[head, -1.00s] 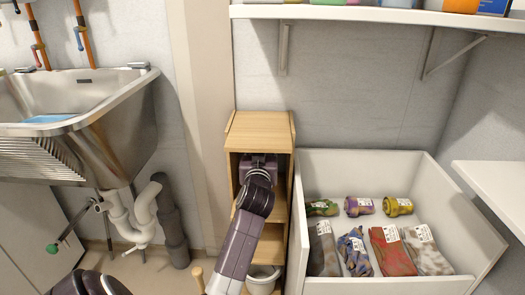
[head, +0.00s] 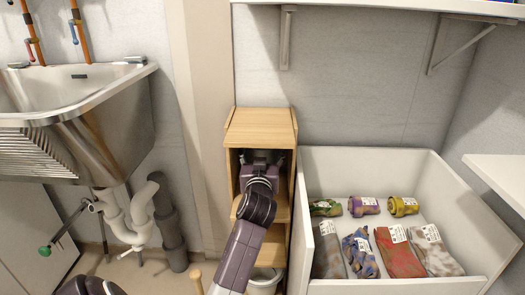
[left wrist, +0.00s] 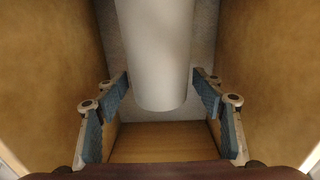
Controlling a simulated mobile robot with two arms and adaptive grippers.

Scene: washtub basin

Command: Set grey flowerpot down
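The grey flowerpot (left wrist: 157,50) shows in the left wrist view as a pale, smooth, rounded body inside a wooden compartment. Its upper part is cut off by the frame. In the head view my left gripper (head: 262,159) is inside the upper compartment of the wooden shelf unit (head: 259,127) and hides the pot. My right gripper is not in view.
The compartment's side walls are close on both sides of my left gripper. A white container (head: 264,281) stands in the bottom compartment. A white bin (head: 400,287) with several rolled and folded cloths is to the right. A metal sink (head: 110,115) is on the left.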

